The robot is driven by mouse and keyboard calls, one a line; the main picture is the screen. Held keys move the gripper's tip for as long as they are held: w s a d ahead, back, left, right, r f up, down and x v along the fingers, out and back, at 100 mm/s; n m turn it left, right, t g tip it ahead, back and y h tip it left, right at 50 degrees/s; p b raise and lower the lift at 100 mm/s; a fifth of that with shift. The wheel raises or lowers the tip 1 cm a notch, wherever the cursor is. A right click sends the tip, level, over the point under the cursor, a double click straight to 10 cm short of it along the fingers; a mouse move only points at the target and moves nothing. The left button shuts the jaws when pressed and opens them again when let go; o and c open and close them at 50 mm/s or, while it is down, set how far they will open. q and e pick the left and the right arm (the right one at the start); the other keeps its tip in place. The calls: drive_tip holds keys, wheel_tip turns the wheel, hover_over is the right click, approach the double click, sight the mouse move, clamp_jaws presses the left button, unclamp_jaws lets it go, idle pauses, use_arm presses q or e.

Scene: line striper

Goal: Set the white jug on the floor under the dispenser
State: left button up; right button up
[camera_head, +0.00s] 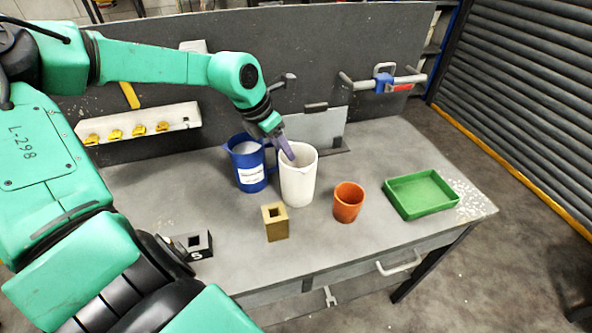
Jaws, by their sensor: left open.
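The white jug (298,185) stands upright on the grey workbench (330,255), near its middle. My left gripper (287,149) reaches down from the upper left to the jug's mouth. It is open, and its fingers overlap the rim in the picture. I cannot tell whether they touch it, and the jug is not lifted. I cannot make out a clear dispenser here.
A blue jug (249,168) stands close left of the white jug. A brass-coloured block (275,226), an orange cup (348,205) and a green tray (420,196) are in front and right. Open floor (480,265) lies right of the bench.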

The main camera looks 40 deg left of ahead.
sight(295, 164)
use_arm(q)
drive_tip(key=p+x, duration=0.1)
drive_tip(key=x, duration=0.5)
drive_tip(key=shift+w, duration=0.3)
clamp_jaws()
